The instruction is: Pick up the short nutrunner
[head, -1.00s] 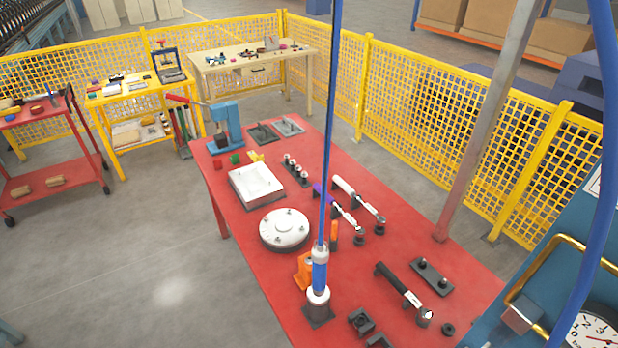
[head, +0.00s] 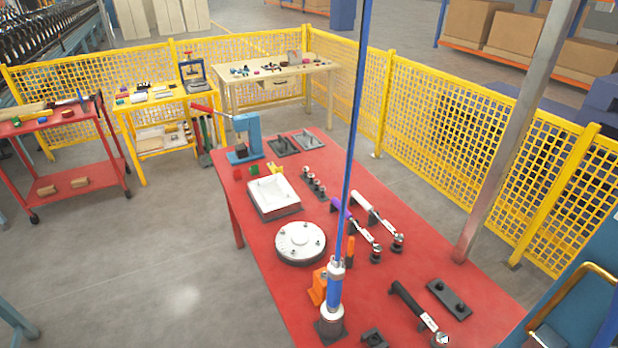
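Three long wrench-like tools with silver heads lie on the red table: one with a purple handle (head: 344,212), one with a white handle (head: 364,204) and one with a black handle (head: 407,297) nearer the front. A blue and silver cylindrical tool (head: 334,288) stands upright on a dark base at the table's front left, with a blue hose rising from it. I cannot tell for sure which of these is the short nutrunner. Neither of my grippers is in view.
The red table (head: 409,250) also bears a round white flanged cover (head: 300,241), a white square block (head: 273,194), a blue press (head: 245,138) and a black plate (head: 450,299). A grey post (head: 515,130) rises at its right. Open floor (head: 150,265) lies to the left.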

